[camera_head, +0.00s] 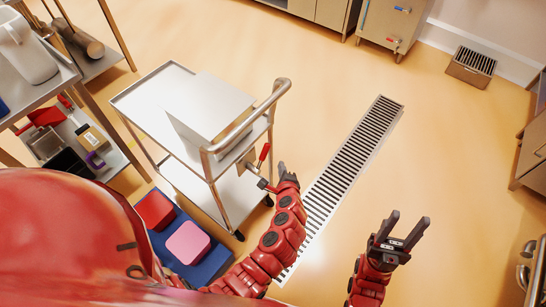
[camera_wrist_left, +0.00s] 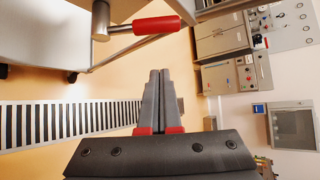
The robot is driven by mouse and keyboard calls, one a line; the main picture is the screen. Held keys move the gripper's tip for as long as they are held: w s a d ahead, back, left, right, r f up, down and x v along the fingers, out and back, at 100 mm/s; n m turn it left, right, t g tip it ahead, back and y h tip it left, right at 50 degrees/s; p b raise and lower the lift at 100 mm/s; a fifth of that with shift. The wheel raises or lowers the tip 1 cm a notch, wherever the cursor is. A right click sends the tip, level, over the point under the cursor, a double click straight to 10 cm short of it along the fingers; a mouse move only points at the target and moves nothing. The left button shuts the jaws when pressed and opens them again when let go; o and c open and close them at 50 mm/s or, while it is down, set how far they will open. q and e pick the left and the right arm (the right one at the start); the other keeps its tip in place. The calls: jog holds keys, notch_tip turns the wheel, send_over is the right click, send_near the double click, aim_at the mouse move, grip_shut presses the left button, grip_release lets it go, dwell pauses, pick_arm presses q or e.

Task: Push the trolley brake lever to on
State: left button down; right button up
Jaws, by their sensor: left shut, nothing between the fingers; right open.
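The trolley (camera_head: 140,97) is a metal cart with a top shelf, a lower shelf and a curved push handle (camera_head: 250,120). Its brake lever (camera_head: 264,153) has a red grip and sits below the push handle, angled up and right in the head view. In the left wrist view the red grip (camera_wrist_left: 157,25) sticks out sideways from a metal pivot (camera_wrist_left: 101,20). My left gripper (camera_head: 282,169) is shut and empty, just below and right of the lever. Its fingertips (camera_wrist_left: 159,73) show below the red grip, with a visible gap. My right gripper (camera_head: 404,222) is open and empty over the floor.
A white box (camera_head: 208,110) stands on the trolley's top. A floor drain grate (camera_head: 345,160) runs right of the trolley. A blue mat (camera_head: 213,262) with red and pink blocks lies at lower left. Shelves (camera_head: 45,85) stand at far left.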

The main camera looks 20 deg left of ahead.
pick_arm(q)
jog(key=w+a+f+p, duration=0.2)
jog(key=w+a, duration=0.3)
jog(key=shift+w+a, duration=0.15)
jog(key=shift+a, duration=0.15)
dwell(0.4)
jog(key=shift+f, duration=0.1)
